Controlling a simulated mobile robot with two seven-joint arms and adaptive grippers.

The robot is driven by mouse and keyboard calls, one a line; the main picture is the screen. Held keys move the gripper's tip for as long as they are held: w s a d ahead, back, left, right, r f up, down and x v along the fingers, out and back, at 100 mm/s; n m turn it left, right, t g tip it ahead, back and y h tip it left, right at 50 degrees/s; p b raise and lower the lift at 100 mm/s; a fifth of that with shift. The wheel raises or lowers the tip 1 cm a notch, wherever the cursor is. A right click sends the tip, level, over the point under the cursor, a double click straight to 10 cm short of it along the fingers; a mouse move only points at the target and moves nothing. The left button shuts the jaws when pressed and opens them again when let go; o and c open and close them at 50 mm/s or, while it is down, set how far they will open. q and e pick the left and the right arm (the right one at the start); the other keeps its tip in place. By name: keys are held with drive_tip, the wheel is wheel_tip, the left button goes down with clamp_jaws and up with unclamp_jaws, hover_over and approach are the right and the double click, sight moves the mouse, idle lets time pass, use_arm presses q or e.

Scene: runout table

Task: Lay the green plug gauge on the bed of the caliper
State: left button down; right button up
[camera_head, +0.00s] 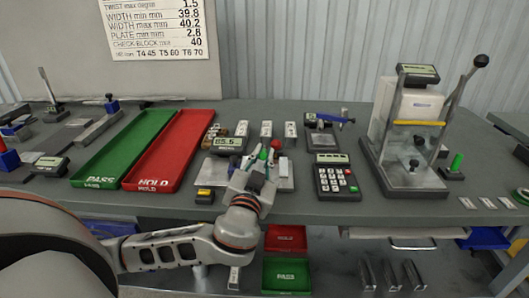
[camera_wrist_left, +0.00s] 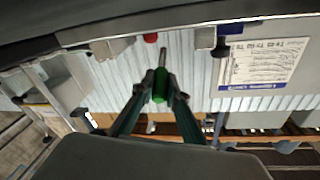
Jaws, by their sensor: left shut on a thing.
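My left gripper (camera_head: 262,172) is over the middle of the bench, at the caliper. In the left wrist view its two fingers (camera_wrist_left: 158,100) are shut on the green plug gauge (camera_wrist_left: 161,88), whose thin metal pin points away from the gripper. In the head view the gauge's green handle (camera_head: 263,154) shows just above the fingers. The caliper, with its lit display (camera_head: 228,142), lies under and behind the gripper, which hides much of its bed. Whether the gauge touches the bed cannot be told. My right gripper is not in view.
A red-handled piece (camera_head: 276,145) stands close to the gripper. The green PASS tray (camera_head: 128,150) and red HOLD tray (camera_head: 172,150) lie to the left. A keypad device (camera_head: 336,178) and a lever press (camera_head: 405,130) stand to the right. Small pale blocks stand behind.

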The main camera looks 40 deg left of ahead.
use_arm(q)
drive_tip(key=shift+f+b, duration=0.4)
drive_tip(key=shift+f, duration=0.5)
drive_tip(key=shift+f+b, duration=0.55)
drive_tip(key=shift+f, duration=0.25)
drive_tip(key=c, duration=1.9)
unclamp_jaws()
drive_tip(key=shift+v, duration=3.75)
